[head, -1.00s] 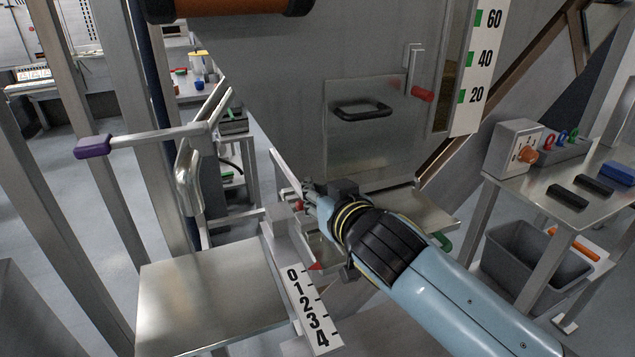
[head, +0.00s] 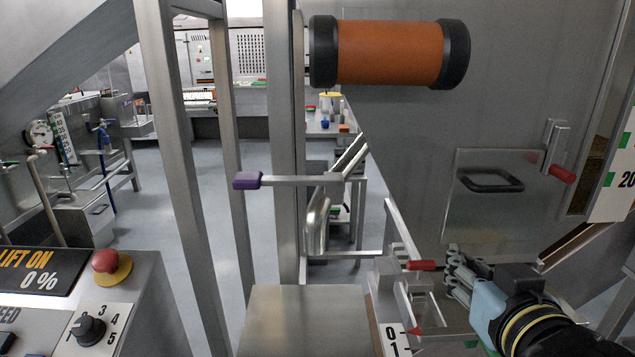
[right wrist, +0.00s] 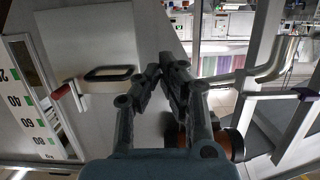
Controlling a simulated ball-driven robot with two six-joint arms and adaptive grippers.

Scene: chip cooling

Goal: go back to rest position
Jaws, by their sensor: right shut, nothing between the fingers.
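My right gripper (head: 456,266) comes in from the lower right of the head view, on a light blue arm with a black wrist and yellow rings. Its grey fingers are shut and empty, just right of a red-ended handle (head: 421,265); I cannot tell whether they touch. In the right wrist view the shut fingers (right wrist: 164,72) stand in the middle with nothing between them. My left gripper is not in view.
A grey hatch with a black handle (head: 490,180) is behind the gripper. An orange roller (head: 388,54) hangs above. A control panel with a red button (head: 106,261) stands left.

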